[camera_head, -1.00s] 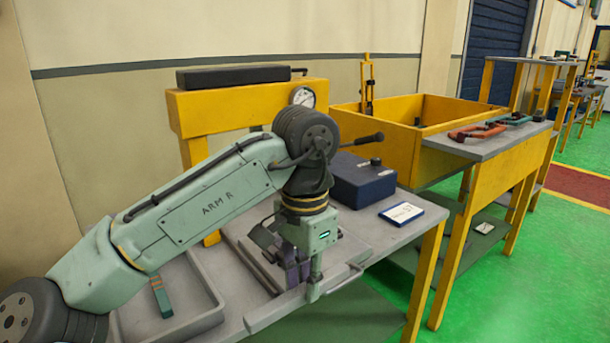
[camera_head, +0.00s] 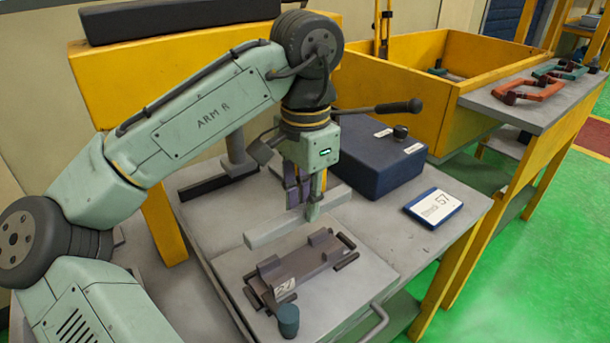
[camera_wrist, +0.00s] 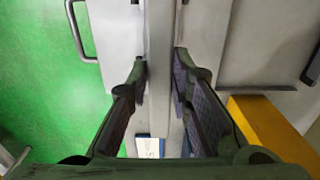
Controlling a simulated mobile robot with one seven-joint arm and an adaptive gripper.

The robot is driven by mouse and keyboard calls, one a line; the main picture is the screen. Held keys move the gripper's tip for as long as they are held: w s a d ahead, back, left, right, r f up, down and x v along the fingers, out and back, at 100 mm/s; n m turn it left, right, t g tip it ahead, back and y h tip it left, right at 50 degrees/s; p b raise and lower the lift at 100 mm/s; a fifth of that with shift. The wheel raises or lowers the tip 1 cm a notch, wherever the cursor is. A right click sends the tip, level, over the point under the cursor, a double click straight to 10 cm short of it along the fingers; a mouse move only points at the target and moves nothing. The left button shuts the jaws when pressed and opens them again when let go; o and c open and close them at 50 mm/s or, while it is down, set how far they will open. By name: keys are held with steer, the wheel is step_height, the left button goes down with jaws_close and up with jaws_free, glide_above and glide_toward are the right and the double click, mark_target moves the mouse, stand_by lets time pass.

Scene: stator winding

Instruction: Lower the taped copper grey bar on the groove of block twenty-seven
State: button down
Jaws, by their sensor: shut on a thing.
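My gripper (camera_head: 305,207) is shut on a long light-grey bar (camera_head: 270,230), held roughly level. The bar also shows in the wrist view (camera_wrist: 158,40), running between the two fingers (camera_wrist: 158,85); no tape or copper can be made out on it. The dark brown-grey block (camera_head: 318,258) with a label reading 27 (camera_head: 285,287) lies on a pale plate below. In the head view the bar appears above and behind the block, apart from it. The block has raised lugs and dark rods at its ends; its groove is hard to make out.
A small blue-grey cylinder (camera_head: 288,320) stands by the block's near end. A dark blue box (camera_head: 375,160) with a lever and a card marked 57 (camera_head: 433,207) are to the right. A yellow frame (camera_head: 160,210) stands behind. A yellow bin (camera_head: 400,90) is farther back.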

steer(key=shift+w, duration=0.15)
steer(key=shift+f+b, duration=0.55)
steer(key=shift+b, duration=0.1)
step_height(320, 180, down, 4)
steer(key=b, duration=0.4)
steer(key=shift+r, duration=0.15)
steer(key=shift+p, duration=0.35)
steer(key=shift+f+p, duration=0.2)
steer(key=shift+p, duration=0.15)
steer(key=shift+f, duration=0.15)
steer(key=shift+f+b, duration=0.55)
steer(key=shift+f, duration=1)
steer(key=shift+f, duration=0.2)
